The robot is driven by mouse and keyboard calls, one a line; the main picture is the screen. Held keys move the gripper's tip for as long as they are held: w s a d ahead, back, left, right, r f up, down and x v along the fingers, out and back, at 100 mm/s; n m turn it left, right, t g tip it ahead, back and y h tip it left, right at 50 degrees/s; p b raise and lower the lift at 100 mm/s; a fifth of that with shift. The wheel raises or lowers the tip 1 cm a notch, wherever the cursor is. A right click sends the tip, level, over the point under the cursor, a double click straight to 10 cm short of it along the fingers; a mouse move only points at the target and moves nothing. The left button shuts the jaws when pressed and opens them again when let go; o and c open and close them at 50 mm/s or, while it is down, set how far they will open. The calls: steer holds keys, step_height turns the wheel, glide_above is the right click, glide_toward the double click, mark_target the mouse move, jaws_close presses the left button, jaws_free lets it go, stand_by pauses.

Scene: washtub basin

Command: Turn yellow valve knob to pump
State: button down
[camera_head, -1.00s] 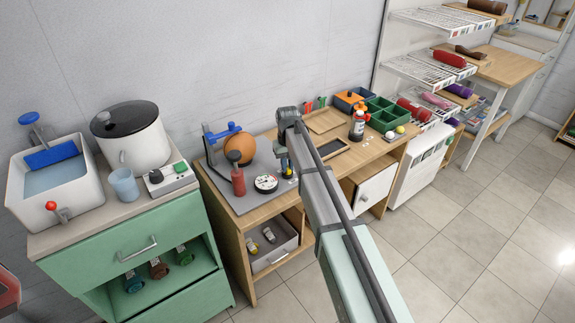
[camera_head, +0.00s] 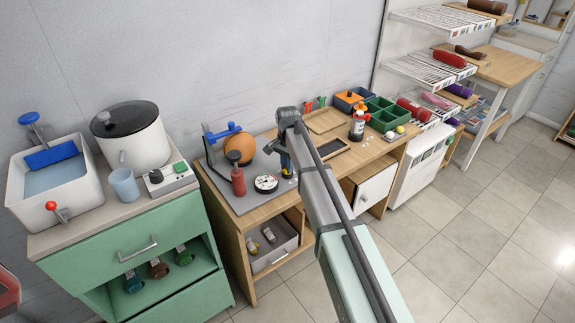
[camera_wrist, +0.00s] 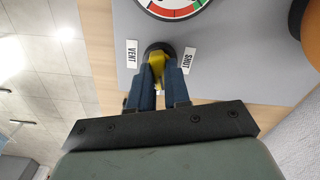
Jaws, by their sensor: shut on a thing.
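The yellow valve knob (camera_wrist: 157,60) sits on a dark round base on the grey board in the wrist view. My gripper (camera_wrist: 160,72) has its two blue fingers shut on the knob, one on each side. A "VENT" label (camera_wrist: 131,57) is on one side of the knob and a "SHUT" label (camera_wrist: 189,60) on the other. In the head view my gripper (camera_head: 286,166) reaches down at the board's right edge, and the arm hides part of the knob there. I cannot read a pump label in either view.
A round gauge (camera_head: 266,183) lies beside the knob on the grey board (camera_head: 243,203). A red hand pump (camera_head: 238,181) and an orange ball (camera_head: 240,149) stand to its left. A small framed tray (camera_head: 317,150) lies to the right.

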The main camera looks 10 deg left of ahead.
steer(key=shift+m, duration=1.6)
steer(key=c, duration=1.1)
jaws_free()
steer(key=shift+r, duration=0.1)
step_height(320, 180, up, 14)
steer(key=shift+f, duration=0.2)
steer(key=shift+f, duration=0.1)
